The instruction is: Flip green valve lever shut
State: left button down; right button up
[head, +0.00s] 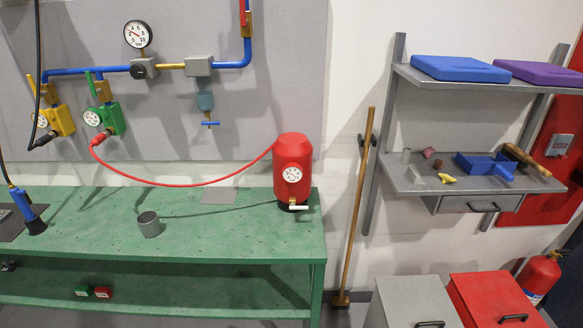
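The green valve (113,119) hangs on the wall panel under the blue pipe, at the left of the head view. Its green lever (91,84) points up, leaning slightly left, beside a brass fitting (104,91). A round gauge (92,118) sits on the valve's left side. A red hose (165,183) runs from a red connector below the valve to a red tank (293,165). Neither of my grippers is in view.
A yellow valve (63,120) with its own raised lever (32,86) is close on the left. The green bench (230,230) below holds a grey cup (149,225) and the tank. A blue-handled tool (30,211) stands at the bench's left. A broom (355,210) leans right.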

aim_at(95, 92)
jog(key=i+j+u, duration=0.95)
jog(key=i+j+z, duration=0.15)
jog(key=j+z, duration=0.15)
jog(key=j, duration=1.05)
jog(key=j+z, duration=0.25)
jog(key=j, duration=1.15)
